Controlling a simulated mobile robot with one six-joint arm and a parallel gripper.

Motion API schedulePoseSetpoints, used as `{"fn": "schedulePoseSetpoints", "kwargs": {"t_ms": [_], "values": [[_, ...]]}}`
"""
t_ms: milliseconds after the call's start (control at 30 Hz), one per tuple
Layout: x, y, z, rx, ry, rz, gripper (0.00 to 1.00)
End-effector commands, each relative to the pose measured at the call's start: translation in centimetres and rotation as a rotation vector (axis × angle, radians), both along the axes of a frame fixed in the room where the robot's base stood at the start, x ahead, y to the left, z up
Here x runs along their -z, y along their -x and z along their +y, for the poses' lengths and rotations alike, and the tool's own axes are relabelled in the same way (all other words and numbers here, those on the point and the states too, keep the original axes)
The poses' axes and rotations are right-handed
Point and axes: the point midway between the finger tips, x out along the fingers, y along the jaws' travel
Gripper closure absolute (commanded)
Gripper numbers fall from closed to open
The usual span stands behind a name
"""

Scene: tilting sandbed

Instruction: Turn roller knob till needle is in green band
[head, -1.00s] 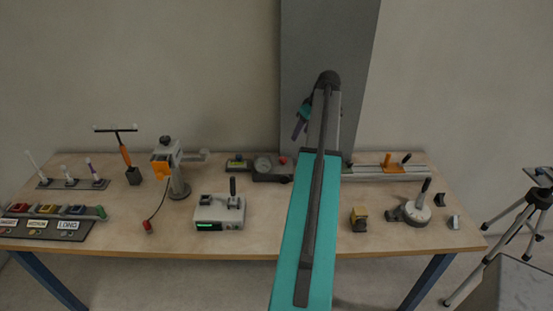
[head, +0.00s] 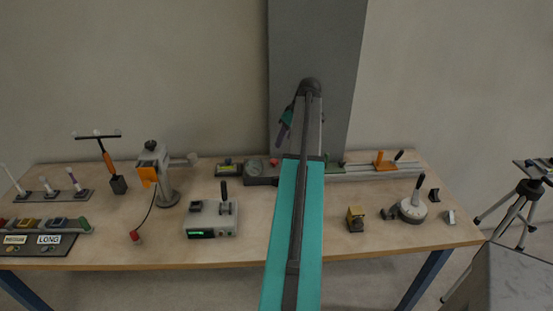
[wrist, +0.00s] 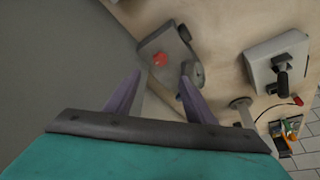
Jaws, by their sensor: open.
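A low dark grey box with a round dial (head: 254,167) and a red knob or button (head: 274,162) sits at the back of the bench. Its needle and any green band are too small to read. In the wrist view the box (wrist: 172,42) lies beyond my fingers, with the red piece (wrist: 159,60) on its face. My gripper (wrist: 160,97) is open and empty, its purple fingers apart and pointing toward the box. In the head view my gripper (head: 283,132) hangs above the back edge, left of my forearm. I cannot tell which part is the roller knob.
A grey instrument (head: 212,219) with a green display stands in front of the box. A microscope-like stand (head: 160,176) is left, and a rail with an orange slider (head: 382,161) is right. A grey column (head: 318,60) rises behind. The bench's front middle is partly hidden by my arm.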

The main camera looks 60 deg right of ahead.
Motion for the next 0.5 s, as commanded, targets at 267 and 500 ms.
{"fn": "schedulePoseSetpoints", "kwargs": {"t_ms": [267, 500], "values": [[2.2, -0.9, -0.1, 0.0, -0.001, 0.002, 0.51], [4.6, -1.9, -0.3, 0.0, -0.001, 0.001, 0.51]]}}
